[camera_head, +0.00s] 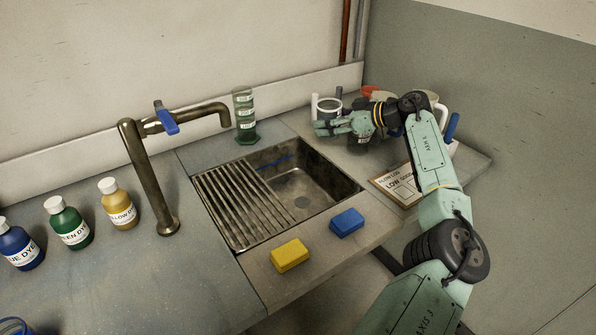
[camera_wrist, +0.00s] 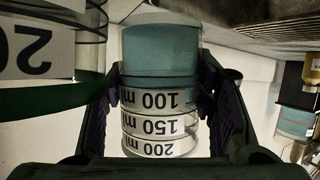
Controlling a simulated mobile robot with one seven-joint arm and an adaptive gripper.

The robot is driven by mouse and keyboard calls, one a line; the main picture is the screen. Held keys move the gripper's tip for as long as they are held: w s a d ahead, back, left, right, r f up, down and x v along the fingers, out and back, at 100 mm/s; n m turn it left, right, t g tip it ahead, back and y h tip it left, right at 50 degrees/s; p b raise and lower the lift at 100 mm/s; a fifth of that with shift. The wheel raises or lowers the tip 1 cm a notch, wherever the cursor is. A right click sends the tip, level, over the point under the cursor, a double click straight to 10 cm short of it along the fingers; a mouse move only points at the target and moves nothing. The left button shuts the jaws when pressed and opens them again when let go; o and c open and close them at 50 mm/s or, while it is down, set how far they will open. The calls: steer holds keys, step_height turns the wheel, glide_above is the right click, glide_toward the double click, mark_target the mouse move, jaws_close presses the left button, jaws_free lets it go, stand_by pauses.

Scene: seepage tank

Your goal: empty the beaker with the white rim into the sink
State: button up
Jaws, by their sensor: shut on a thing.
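My gripper (camera_head: 326,127) is at the back right of the sink, fingers pointing left. It is shut on a clear beaker (camera_head: 329,106) with a pale, whitish rim. In the wrist view the beaker (camera_wrist: 160,52) sits between both fingers, with blue-green liquid at its base end and white 100, 150 and 200 ml marks. That view is upside down, and the gripper hides the rim there. The beaker looks upright; I cannot tell if it touches the counter. The sink (camera_head: 328,183) has an open basin with a drain and a ribbed draining board on its left.
A green-based graduated vessel (camera_head: 244,118) stands behind the sink. A tap (camera_head: 148,175) rises at its left, near dye bottles (camera_head: 118,205). Yellow (camera_head: 290,256) and blue (camera_head: 347,222) sponges lie in front. A clipboard (camera_head: 397,187) lies right. More vessels crowd around my wrist.

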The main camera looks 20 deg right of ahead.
steer(key=shift+d, duration=0.25)
steer(key=shift+d+r+m+y, duration=0.1)
steer(key=shift+r+m+y, duration=0.25)
steer(key=shift+r, duration=0.6)
steer(key=shift+f, duration=0.15)
steer(key=shift+s+a+f+n+h, duration=0.1)
steer(key=shift+a+f+n+h, duration=0.2)
steer(key=shift+f, duration=0.25)
steer(key=shift+s+a+f+n+h, duration=0.15)
steer(key=shift+f+n+h, duration=0.2)
steer(key=shift+f, duration=0.2)
steer(key=shift+s+a+f+n+t+h, duration=0.25)
steer(key=shift+a+f+n+h, duration=0.25)
steer(key=shift+a+n+h, duration=0.3)
steer(key=shift+s+a+f+n+t+h, duration=0.25)
steer(key=shift+a+f+n+h, duration=0.3)
steer(key=shift+n, duration=0.35)
steer(key=shift+f+n+t+h, duration=0.6)
steer(key=shift+n+h, duration=0.15)
steer(key=shift+n, duration=0.35)
steer(key=shift+r+n+h, duration=0.3)
steer(key=shift+r+n, duration=0.2)
steer(key=shift+n, duration=0.1)
stand_by(0.3)
